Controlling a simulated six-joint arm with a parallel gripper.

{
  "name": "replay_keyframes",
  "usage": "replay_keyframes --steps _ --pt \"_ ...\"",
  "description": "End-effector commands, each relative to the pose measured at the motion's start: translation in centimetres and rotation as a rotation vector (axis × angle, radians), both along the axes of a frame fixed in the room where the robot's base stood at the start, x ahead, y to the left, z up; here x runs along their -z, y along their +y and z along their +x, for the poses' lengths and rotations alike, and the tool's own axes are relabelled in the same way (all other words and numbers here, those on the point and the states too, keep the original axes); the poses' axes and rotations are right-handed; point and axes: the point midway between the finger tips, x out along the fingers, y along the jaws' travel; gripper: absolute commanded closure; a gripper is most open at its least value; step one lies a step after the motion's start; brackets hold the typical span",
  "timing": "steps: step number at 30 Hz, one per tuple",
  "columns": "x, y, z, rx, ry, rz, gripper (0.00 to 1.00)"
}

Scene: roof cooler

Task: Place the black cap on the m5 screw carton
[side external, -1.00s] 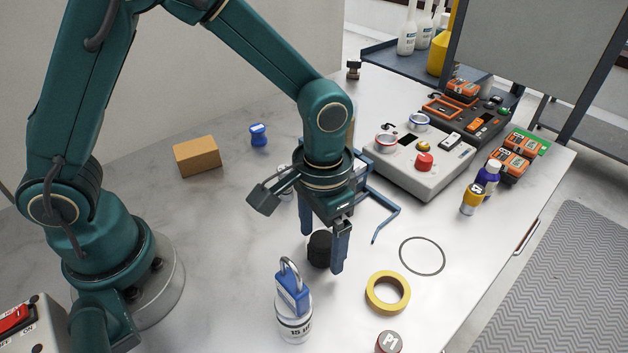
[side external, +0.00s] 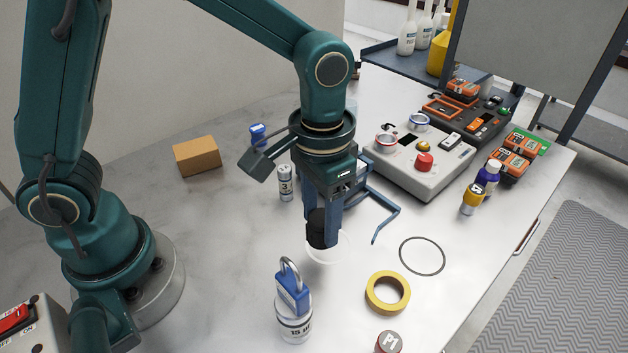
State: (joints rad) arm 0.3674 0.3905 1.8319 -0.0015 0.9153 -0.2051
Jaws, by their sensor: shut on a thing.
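The black cap (side external: 317,230) is between the fingers of my gripper (side external: 322,226). My gripper is shut on it and holds it above the table. A finger hides part of the cap. A plain brown cardboard box (side external: 197,156), which looks like the m5 screw carton, lies on the table at the back left, well apart from the gripper. I cannot read any label on it. Its top is bare.
A pale circle (side external: 330,259) shows on the table below the cap. A blue padlock (side external: 291,292) sits on a white canister in front. A small labelled cylinder (side external: 285,184) and a blue object (side external: 258,134) stand toward the carton. Yellow tape (side external: 388,293) lies at right.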

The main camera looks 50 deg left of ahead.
Motion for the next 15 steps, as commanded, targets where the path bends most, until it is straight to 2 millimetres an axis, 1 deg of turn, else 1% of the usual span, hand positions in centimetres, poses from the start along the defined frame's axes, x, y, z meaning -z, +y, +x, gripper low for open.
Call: replay_keyframes --steps 1,9,12,15 --pt "-0.6 1.4 0.0 -0.012 -0.001 0.001 1.00" --pt "-4.1 7.4 -0.1 -0.013 -0.002 0.002 1.00" --pt "-5.1 9.0 -0.1 -0.011 -0.001 0.002 1.00" --pt "-5.8 10.1 -0.2 -0.008 0.001 0.002 1.00"
